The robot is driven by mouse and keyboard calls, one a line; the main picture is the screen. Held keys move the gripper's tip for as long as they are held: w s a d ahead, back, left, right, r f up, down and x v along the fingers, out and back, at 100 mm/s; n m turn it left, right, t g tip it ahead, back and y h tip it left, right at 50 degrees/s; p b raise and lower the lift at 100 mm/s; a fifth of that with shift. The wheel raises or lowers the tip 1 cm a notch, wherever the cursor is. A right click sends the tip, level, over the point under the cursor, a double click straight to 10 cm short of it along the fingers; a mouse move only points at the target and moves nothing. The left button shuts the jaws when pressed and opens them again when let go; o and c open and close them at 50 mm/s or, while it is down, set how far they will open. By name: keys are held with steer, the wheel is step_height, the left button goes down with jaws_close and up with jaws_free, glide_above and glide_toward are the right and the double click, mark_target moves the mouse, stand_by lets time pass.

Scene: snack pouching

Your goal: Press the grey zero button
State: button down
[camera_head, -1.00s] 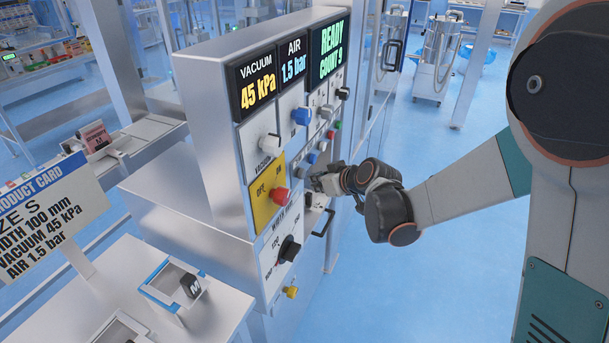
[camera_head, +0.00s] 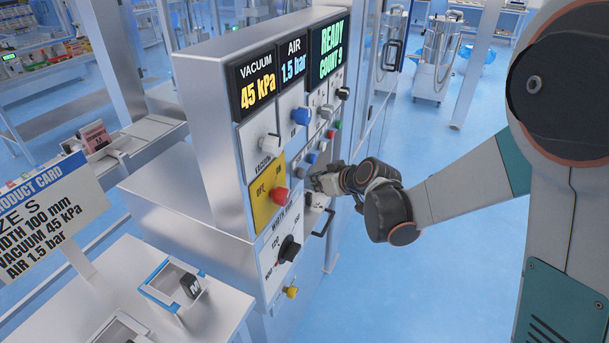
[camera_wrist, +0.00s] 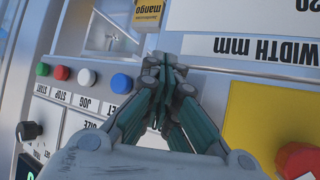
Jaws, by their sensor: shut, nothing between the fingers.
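My gripper (camera_head: 318,184) is shut and empty, its fingertips close to the front of the control panel, beside the lower end of the button row. In the wrist view the closed fingertips (camera_wrist: 165,68) cover part of the panel. I cannot tell whether the fingertips touch the panel.
A yellow plate with a red knob (camera_head: 279,195) and a black width dial (camera_head: 289,249) lie nearby. A dark handle (camera_head: 324,223) is below my gripper. The display (camera_head: 328,50) reads READY, COUNT 9.

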steer(key=shift+w+a, duration=0.15)
steer(key=shift+a, duration=0.2)
steer(key=shift+w+a, duration=0.1)
steer(key=shift+a, duration=0.15)
stand_by(0.6)
steer(key=shift+d, duration=0.1)
steer(key=shift+s+d+b, duration=0.3)
steer(key=shift+d, duration=0.25)
steer(key=s+d, duration=0.2)
steer(key=d, duration=0.3)
steer(key=shift+d+b, duration=0.35)
steer(key=shift+b, duration=0.05)
stand_by(0.6)
